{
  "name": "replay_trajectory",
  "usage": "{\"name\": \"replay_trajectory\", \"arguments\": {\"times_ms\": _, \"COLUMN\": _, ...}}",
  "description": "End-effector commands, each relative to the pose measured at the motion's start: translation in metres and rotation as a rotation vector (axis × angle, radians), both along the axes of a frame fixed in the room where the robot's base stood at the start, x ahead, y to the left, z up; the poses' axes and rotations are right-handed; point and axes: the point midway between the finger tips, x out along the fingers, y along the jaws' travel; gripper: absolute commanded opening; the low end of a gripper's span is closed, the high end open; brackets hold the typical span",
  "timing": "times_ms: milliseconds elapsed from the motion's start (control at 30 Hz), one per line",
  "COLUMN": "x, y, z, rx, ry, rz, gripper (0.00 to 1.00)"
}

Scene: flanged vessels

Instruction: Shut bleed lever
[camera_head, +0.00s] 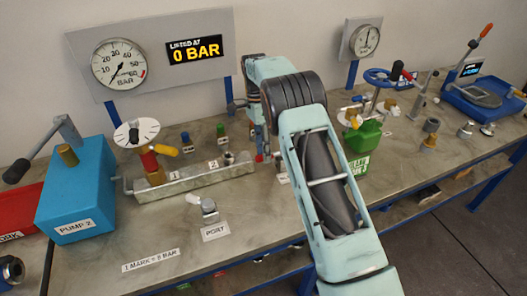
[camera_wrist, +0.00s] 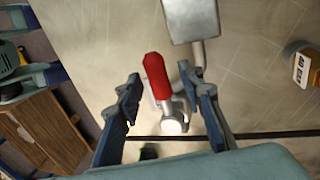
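The red-gripped lever (camera_wrist: 156,75) shows in the wrist view on a small metal valve (camera_wrist: 172,122) at the end of a grey metal block (camera_wrist: 192,18). I take it for the bleed lever. My gripper (camera_wrist: 158,80) is open, with one finger on each side of the red grip and gaps visible. I cannot tell its depth relative to the grip. The metal manifold (camera_head: 205,178), marked 1 and 2, lies left of my arm. The display (camera_head: 195,50) reads 0 BAR.
A blue pump (camera_head: 75,195) stands at the left, with a round gauge (camera_head: 118,64) behind. A port fitting (camera_head: 209,210) is on the bench in front of the manifold. The front bench (camera_head: 215,255) is mostly clear.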

Motion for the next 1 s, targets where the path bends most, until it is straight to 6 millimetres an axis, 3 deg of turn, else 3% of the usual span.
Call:
{"name": "replay_trajectory", "arguments": {"times_ms": 333, "x": 0.001, "y": 0.000, "z": 0.004, "rx": -0.001, "ry": 0.001, "rz": 0.002, "gripper": 0.36}}
{"name": "replay_trajectory", "arguments": {"times_ms": 667, "x": 0.013, "y": 0.005, "z": 0.050, "rx": -0.001, "ry": 0.000, "rz": 0.001, "gripper": 0.36}}
{"name": "replay_trajectory", "arguments": {"times_ms": 1000, "x": 0.017, "y": 0.006, "z": 0.071, "rx": 0.000, "ry": 0.002, "rz": 0.001, "gripper": 0.36}}
